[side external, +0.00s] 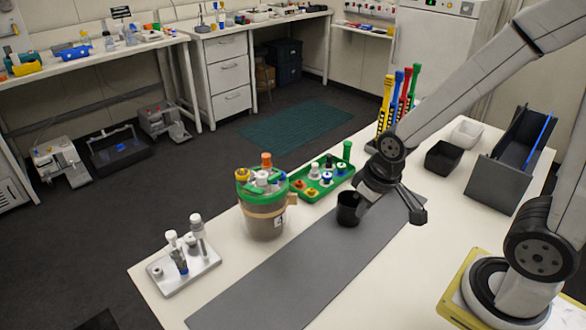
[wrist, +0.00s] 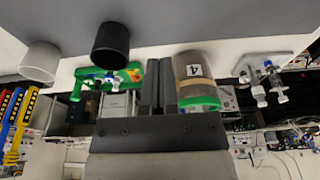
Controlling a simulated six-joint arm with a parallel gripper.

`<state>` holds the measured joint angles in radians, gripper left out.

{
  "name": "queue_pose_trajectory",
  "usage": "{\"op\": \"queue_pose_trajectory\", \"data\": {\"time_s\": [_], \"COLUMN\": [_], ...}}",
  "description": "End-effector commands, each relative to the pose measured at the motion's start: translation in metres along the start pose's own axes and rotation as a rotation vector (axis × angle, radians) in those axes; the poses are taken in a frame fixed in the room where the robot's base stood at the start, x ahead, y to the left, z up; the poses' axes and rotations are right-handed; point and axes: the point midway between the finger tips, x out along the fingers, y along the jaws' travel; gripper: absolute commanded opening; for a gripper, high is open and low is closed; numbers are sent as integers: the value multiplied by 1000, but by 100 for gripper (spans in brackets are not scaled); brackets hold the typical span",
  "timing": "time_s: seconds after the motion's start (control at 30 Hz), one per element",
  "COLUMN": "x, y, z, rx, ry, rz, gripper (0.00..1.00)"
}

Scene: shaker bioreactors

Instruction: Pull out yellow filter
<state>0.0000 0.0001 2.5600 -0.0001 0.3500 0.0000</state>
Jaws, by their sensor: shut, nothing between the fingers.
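The bioreactor vessel (side external: 264,215) stands on the white table, left of my gripper in the side view. Its lid carries several coloured fittings, among them a yellow one (side external: 242,174) at the left, which looks like the yellow filter. The vessel also shows upside down in the wrist view (wrist: 194,70), just right of my fingers, with a label reading 4. The yellow fitting cannot be made out there. My gripper (wrist: 158,83) is shut and empty, apart from the vessel.
A black cup (side external: 347,208) stands close to my wrist. A green tray (side external: 304,192) of fittings lies behind the vessel, a metal holder (side external: 182,268) left of it. Coloured tools (side external: 397,95), bins (side external: 443,158) and a dark box (side external: 510,150) stand farther back. The grey mat (side external: 290,280) is clear in front.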

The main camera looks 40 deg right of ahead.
Motion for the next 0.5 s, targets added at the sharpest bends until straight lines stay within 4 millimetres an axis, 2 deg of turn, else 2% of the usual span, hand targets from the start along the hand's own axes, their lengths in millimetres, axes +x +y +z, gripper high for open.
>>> {"op": "queue_pose_trajectory", "data": {"time_s": [0.1, 0.13, 0.33, 0.5], "x": [0, 0, 0, -2], "y": [0, 0, -1, -4], "z": [0, 0, -6, -27], "rx": [0, 0, -28, -141], "ry": [0, 0, -2, -14], "rz": [0, 0, -1, -4], "gripper": [0, 3, 66, 66]}}
